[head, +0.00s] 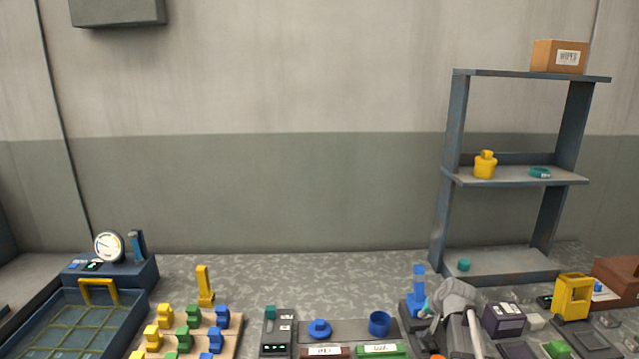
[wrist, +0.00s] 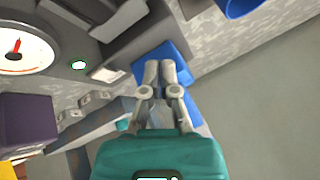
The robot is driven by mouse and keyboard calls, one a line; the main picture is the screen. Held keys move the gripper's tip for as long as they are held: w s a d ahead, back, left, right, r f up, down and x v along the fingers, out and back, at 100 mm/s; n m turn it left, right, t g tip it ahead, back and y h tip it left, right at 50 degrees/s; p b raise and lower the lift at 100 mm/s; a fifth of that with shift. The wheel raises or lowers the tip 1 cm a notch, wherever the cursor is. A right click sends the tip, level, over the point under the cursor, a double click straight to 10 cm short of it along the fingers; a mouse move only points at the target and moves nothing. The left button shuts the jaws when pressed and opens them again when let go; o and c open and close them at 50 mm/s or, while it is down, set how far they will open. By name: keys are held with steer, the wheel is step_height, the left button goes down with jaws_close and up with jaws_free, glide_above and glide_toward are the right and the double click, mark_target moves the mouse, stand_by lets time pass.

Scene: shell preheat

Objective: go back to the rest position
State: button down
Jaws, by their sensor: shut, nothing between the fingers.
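My gripper (wrist: 165,68) is shut and empty in the wrist view, with its grey fingertips together in front of a blue part (wrist: 178,54). I cannot tell whether the fingertips touch that part. My grey arm shows in the head view at the lower right of the bench, close to an upright blue piece (head: 418,280) on a dark base. The fingertips are not clear in the head view.
A shelf unit (head: 515,178) stands behind. The space above the bench's middle is clear.

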steer(key=s+a+n+g, duration=0.1)
steer(key=s+a, duration=0.2)
steer(key=s+a+g+p, duration=0.1)
steer(key=s+a, duration=0.1)
steer(key=s, duration=0.1)
steer(key=s+a+n+g+p, duration=0.1)
steer(key=s+a, duration=0.2)
steer(key=shift+a+r+n, duration=0.2)
steer(key=shift+a+n, duration=0.1)
steer(key=s+a+n+g+h+p, duration=0.1)
steer(key=s+a, duration=0.1)
steer(key=s, duration=0.3)
steer(key=s+a+r+n+g+h+p, duration=0.1)
steer(key=s+a+g, duration=0.1)
steer(key=s, duration=0.3)
steer(key=shift+s+a, duration=0.4)
steer(key=shift+a, duration=0.4)
steer(key=c, duration=1.3)
jaws_free()
steer(key=shift+c, duration=0.2)
